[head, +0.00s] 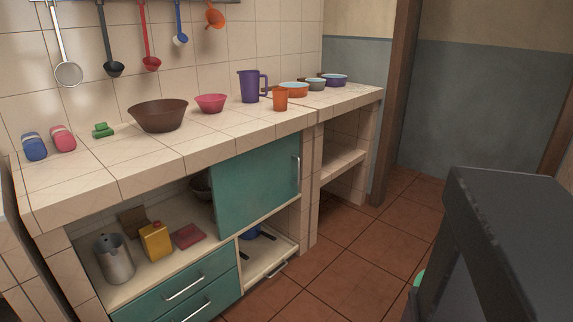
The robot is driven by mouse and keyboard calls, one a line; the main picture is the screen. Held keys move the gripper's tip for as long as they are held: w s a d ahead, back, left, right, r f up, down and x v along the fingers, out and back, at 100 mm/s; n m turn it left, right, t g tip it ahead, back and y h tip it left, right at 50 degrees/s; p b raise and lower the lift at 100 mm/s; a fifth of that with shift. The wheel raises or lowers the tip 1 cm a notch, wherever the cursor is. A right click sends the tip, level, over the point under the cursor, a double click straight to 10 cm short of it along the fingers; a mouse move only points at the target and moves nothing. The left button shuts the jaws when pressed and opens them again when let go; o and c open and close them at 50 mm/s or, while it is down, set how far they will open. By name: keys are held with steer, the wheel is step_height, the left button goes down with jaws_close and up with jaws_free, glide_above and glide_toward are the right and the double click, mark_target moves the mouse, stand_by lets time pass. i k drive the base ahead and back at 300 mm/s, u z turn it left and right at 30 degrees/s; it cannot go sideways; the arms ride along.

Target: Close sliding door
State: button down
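The teal sliding door (252,188) stands on the right part of the cabinet under the tiled counter. It has an upright metal handle (296,175) near its right edge. The left part of the cabinet is open. Inside it a metal jug (113,262), a yellow container (155,243) and a red box (188,236) stand on the shelf. A dark bowl (202,188) is partly hidden behind the door's left edge. My gripper is not in view.
Teal drawers (180,293) with metal handles lie below the open shelf. A blue pan (251,232) sits in the lower right opening. Bowls, cups and a purple jug (248,86) stand on the counter (110,165). Tiled floor (345,255) in front is clear.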

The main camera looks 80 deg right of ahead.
mark_target(245, 187)
steer(key=u, duration=0.4)
steer(key=k, duration=1.2)
steer(key=z, duration=2.9)
steer(key=i, duration=0.2)
steer(key=u, duration=0.95)
